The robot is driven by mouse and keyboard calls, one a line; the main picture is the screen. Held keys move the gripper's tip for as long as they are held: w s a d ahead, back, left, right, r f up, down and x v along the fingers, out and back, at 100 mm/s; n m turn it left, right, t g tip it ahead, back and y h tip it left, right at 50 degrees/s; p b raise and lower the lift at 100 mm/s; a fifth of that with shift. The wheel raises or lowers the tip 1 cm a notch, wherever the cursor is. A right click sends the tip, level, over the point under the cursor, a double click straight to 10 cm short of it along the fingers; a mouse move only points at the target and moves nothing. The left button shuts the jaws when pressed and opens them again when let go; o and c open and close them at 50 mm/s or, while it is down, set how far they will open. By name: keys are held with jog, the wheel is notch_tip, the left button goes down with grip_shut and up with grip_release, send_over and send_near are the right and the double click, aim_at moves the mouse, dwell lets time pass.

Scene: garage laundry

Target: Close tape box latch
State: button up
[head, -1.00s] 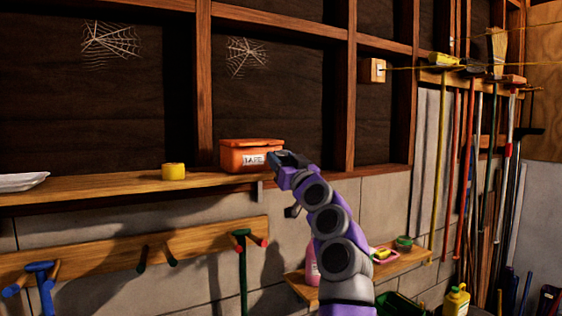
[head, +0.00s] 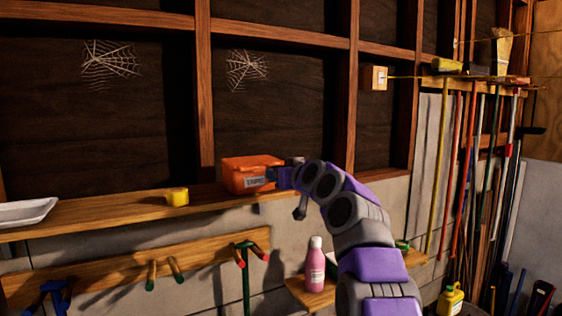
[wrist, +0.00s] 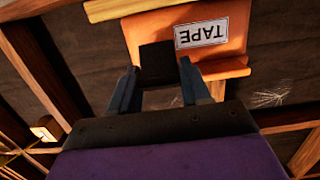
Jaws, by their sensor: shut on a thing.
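The orange tape box (head: 240,175) sits on the long wooden shelf (head: 110,213), with its lid down. Its white TAPE label (head: 255,182) faces out, and it shows upside down in the wrist view (wrist: 202,33). My gripper (head: 284,177) is at the right part of the box's front. In the wrist view my gripper (wrist: 160,74) has one finger on each side of a dark latch flap (wrist: 157,60) on the box front and is shut on it. Whether the latch is fastened cannot be told.
A yellow tape roll (head: 177,197) stands on the shelf left of the box, and a white tray (head: 25,213) is at far left. Below are a peg rail (head: 110,270) and a pink bottle (head: 315,265) on a lower shelf. Long-handled tools hang at right.

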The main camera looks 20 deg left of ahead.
jog(key=shift+w+a+r+g+h+p, duration=0.15)
jog(key=shift+r+h+p, duration=0.15)
jog(key=shift+p, duration=0.65)
jog(key=shift+r+g+h+p, duration=0.15)
jog(key=shift+r+h+p, duration=0.15)
jog(key=shift+p, duration=0.65)
jog(key=shift+f+p, duration=0.15)
jog(key=shift+p, duration=0.5)
jog(key=o, duration=1)
jog(key=shift+w+f+g, duration=0.15)
jog(key=shift+g, duration=0.15)
jog(key=shift+c, duration=0.2)
jog(key=shift+a, duration=0.1)
